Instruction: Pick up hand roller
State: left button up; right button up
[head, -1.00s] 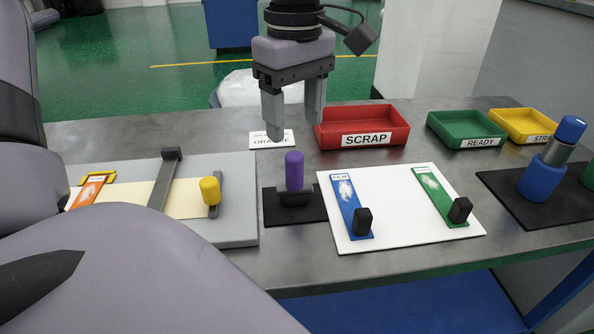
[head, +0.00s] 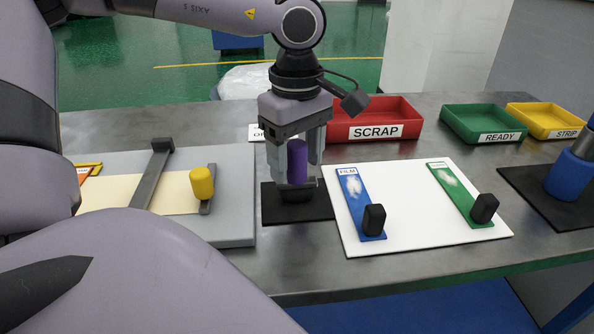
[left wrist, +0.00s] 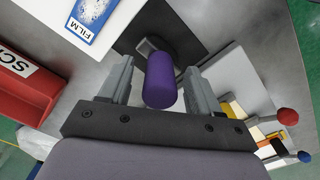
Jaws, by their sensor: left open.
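The hand roller stands upright with its purple handle (head: 297,161) on a black mat (head: 265,206). Its dark lower part is partly hidden by my fingers. In the left wrist view the purple handle (left wrist: 161,80) lies between the two fingers, with gaps on both sides. My left gripper (head: 299,183) is open and points down around the handle; it also shows in the left wrist view (left wrist: 158,82). My right gripper is not in view.
A white board (head: 408,228) with blue and green film strips lies to the right. A grey board (head: 235,228) with a yellow-knobbed bar lies left. Red SCRAP (head: 400,111), green READY (head: 480,120) and yellow STRIP (head: 545,116) trays stand behind.

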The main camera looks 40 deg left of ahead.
pick_arm(q)
jog(key=c, duration=1.1)
jog(key=shift+r, duration=0.1)
